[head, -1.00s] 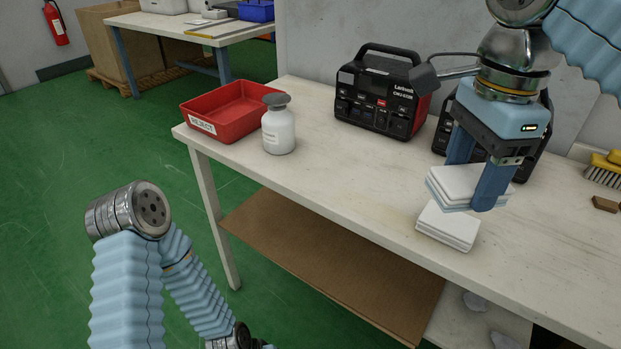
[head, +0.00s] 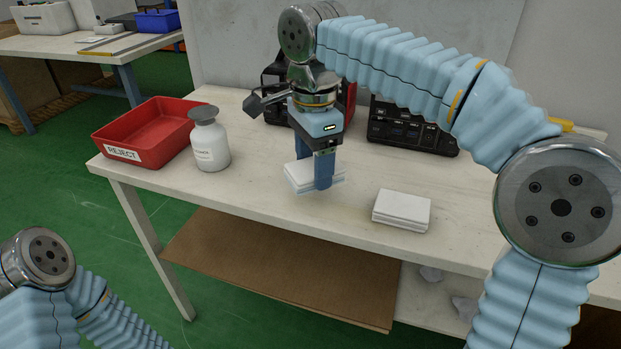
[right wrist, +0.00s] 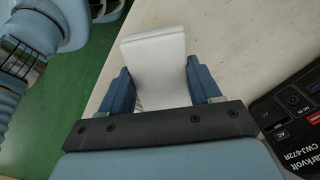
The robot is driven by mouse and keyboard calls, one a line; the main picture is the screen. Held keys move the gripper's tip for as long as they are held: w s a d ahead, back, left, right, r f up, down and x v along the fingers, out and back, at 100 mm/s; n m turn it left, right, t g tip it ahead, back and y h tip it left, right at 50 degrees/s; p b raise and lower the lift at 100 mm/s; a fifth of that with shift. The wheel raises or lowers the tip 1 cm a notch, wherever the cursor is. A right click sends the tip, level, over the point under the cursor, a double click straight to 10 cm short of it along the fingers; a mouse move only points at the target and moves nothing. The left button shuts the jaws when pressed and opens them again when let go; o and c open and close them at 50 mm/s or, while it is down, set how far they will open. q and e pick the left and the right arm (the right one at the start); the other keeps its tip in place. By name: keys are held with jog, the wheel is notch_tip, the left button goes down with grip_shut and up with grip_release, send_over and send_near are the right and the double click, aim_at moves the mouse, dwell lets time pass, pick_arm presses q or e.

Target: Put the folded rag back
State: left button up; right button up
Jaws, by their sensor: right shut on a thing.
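My right gripper (head: 312,174) is shut on a white folded rag (head: 299,178), near the table's front edge. Whether the rag touches the tabletop or is just above it, I cannot tell. In the right wrist view the rag (right wrist: 155,62) lies between the two blue fingers and sticks out past them. A stack of similar white folded rags (head: 402,209) sits on the table to the right of the gripper, apart from it. My left arm shows at the lower left, but its gripper is out of view.
A white bottle with a grey cap (head: 209,145) and a red REJECT tray (head: 122,153) stand left of the gripper. Two black power stations stand behind, one (head: 412,133) partly hidden by my arm. Bare tabletop (head: 355,178) lies between gripper and stack.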

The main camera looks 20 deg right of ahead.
aim_at(311, 180)
jog(key=shift+w+f, duration=0.25)
jog(key=shift+f, duration=0.1)
jog(key=shift+w+a+f+b, duration=0.1)
jog(key=shift+f+b, duration=0.05)
jog(key=shift+f, duration=0.75)
jog(key=shift+w+f+b, duration=0.1)
jog(key=shift+f+b, duration=0.05)
jog(key=shift+f, duration=0.7)
jog(key=shift+f, duration=0.1)
jog(key=o, duration=1)
notch_tip(311, 180, up, 12)
jog(key=p, duration=0.3)
